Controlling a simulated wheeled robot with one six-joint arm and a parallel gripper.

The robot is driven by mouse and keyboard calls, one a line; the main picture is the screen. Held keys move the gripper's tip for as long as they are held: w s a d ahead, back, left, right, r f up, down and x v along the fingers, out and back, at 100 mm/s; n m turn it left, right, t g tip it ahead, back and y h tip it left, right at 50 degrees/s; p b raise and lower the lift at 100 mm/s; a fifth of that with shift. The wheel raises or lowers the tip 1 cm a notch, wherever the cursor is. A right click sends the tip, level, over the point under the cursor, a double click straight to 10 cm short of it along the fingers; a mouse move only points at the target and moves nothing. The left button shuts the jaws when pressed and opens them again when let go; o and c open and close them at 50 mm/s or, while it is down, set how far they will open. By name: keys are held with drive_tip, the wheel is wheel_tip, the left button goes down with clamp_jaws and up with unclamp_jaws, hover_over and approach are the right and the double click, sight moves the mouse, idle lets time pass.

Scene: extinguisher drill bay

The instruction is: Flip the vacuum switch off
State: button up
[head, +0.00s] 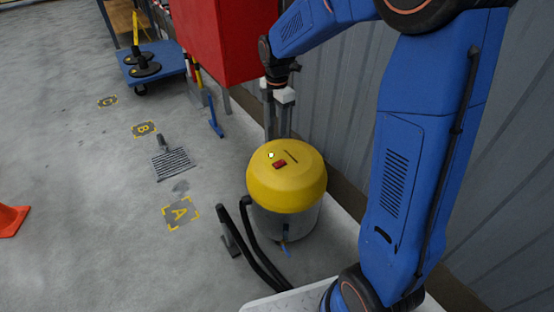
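The vacuum (285,190) stands on the floor at the middle of the head view, with a yellow domed lid and a grey drum. A small red switch (279,164) sits on top of the lid. Its exact tilt is too small to tell. A small pale spot lies just left of it, and a dark slot to its right. My gripper (278,134) points down behind the lid in the picture, above the switch. Its two grey fingers look apart, with nothing seen between them. Its height over the lid is hard to judge.
A black hose (262,250) runs at the vacuum's front left. A red cabinet (225,40) stands beside my arm, near the corrugated wall (345,110). Open floor lies between.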

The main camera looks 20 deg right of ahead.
sight(277, 164)
wheel_tip(277, 164, down, 17)
idle(0.6)
drive_tip(key=shift+c, duration=0.3)
